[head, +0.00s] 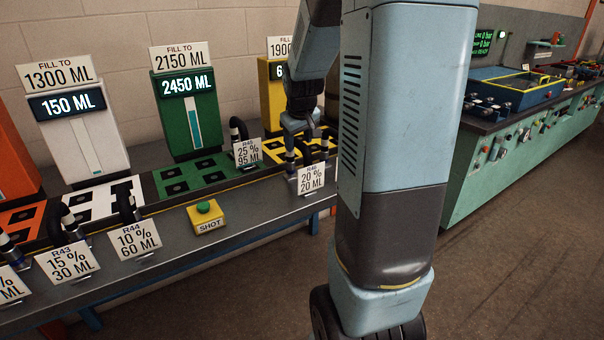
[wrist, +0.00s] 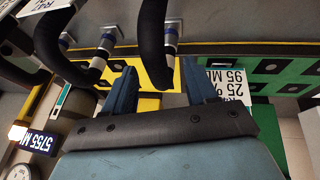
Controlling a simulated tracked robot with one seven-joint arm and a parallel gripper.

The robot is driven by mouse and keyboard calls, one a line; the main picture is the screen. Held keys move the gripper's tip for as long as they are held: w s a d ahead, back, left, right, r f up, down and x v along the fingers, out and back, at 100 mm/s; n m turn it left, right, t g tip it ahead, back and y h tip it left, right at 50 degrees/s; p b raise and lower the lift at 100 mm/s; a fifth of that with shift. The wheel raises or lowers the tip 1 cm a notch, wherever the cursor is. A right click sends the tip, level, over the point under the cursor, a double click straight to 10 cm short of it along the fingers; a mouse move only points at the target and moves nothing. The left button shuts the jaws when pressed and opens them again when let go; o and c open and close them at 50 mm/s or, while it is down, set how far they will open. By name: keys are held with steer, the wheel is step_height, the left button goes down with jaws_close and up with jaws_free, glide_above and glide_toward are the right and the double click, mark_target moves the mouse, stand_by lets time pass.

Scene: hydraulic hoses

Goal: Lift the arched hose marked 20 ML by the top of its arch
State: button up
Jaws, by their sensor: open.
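The 20 ML sign (head: 311,179) stands at the front edge of the bench in the head view. Its black arched hose is just behind it, mostly hidden by the sign and my gripper (head: 302,130). In the wrist view the black arched hose (wrist: 154,45) comes down between the two blue fingers of my gripper (wrist: 159,72). The bend of its arch shows between the open fingers, with a gap on each side. I see no finger closed on it; whether they touch it is unclear.
The 25%, 95 ML sign (head: 247,152) and its hose (head: 237,130) stand close on the left. In the wrist view another black hose (wrist: 48,40) arches left of my gripper. A yellow SHOT button box (head: 206,217) sits on the bench.

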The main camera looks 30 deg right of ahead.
steer(key=shift+x, duration=2.5)
steer(key=shift+d, duration=0.15)
steer(key=shift+c, duration=0.3)
jaws_close()
